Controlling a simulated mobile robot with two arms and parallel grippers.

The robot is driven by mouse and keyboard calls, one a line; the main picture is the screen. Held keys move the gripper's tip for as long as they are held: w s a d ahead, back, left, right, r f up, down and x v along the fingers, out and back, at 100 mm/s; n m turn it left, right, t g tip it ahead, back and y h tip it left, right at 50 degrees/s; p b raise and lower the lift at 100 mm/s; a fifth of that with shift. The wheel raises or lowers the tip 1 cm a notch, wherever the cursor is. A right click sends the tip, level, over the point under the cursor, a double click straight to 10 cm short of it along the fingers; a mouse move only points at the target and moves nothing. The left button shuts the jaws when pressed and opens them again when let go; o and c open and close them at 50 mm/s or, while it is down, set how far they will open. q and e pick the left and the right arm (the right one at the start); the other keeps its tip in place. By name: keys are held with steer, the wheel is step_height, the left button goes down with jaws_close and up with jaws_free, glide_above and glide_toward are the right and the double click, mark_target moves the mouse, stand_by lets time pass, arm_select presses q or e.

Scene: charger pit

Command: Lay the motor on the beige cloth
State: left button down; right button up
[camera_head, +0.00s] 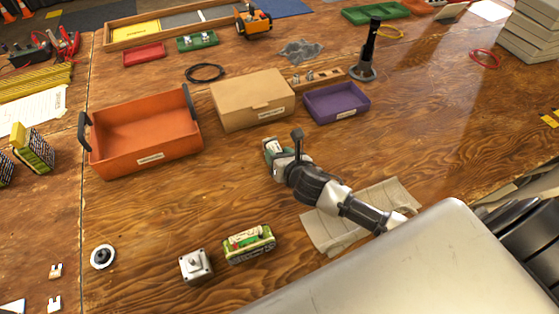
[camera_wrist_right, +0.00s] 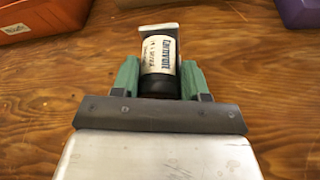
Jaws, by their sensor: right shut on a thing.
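The motor appears to be the grey square block (camera_head: 195,266) with a short shaft on top, standing on the front of the wooden table. The beige cloth (camera_head: 321,232) lies flat on the table, partly hidden under my right arm. My right gripper (camera_head: 271,149) is beyond the cloth, in front of the cardboard box. In the wrist view my right gripper's green fingers (camera_wrist_right: 160,78) are shut on a small black cylinder (camera_wrist_right: 160,60) with a white printed label. My left gripper is not in view.
An orange bin (camera_head: 146,146), a cardboard box (camera_head: 252,104) and a purple bin (camera_head: 336,104) stand behind. Table between bins and motor is clear.

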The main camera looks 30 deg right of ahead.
steer(key=shift+f, duration=1.1)
steer(key=shift+f, duration=0.1)
steer(key=o, duration=1.2)
steer(key=shift+c, duration=0.2)
